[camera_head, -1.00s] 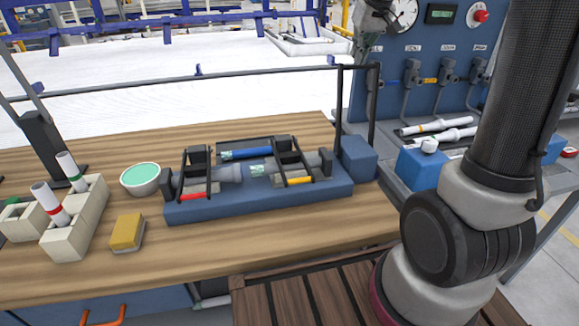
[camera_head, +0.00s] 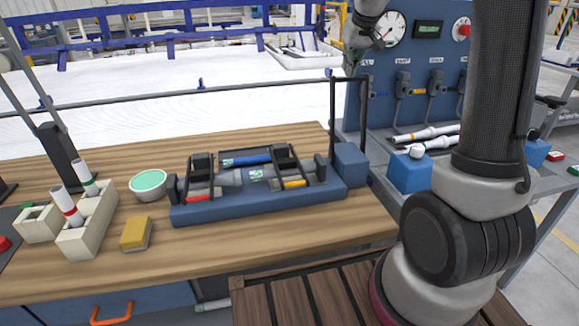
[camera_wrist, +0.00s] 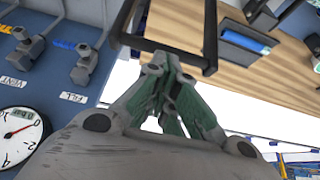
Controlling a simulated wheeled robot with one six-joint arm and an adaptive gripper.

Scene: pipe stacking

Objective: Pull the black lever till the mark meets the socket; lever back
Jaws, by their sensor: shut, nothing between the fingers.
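The black lever (camera_head: 333,110) is an upright U-shaped frame at the right end of the blue fixture (camera_head: 260,209). My gripper (camera_head: 352,68) is shut and empty near the lever's top bar. In the wrist view, my fingertips (camera_wrist: 172,100) lie close to the black crossbar (camera_wrist: 165,48); I cannot tell whether they touch. The grey socket (camera_head: 231,177) lies in the fixture, facing the pale green mark (camera_head: 256,174) on the right pipe. They are close together, but the exact gap is too small to judge. Black clamp frames stand over both pipes.
A blue panel with a gauge (camera_head: 392,29) and several valves stands behind the lever. Left of the fixture are a green-filled bowl (camera_head: 148,185), a yellow sponge (camera_head: 136,233) and cream blocks (camera_head: 88,230) holding white pipes. The front of the wooden table is clear.

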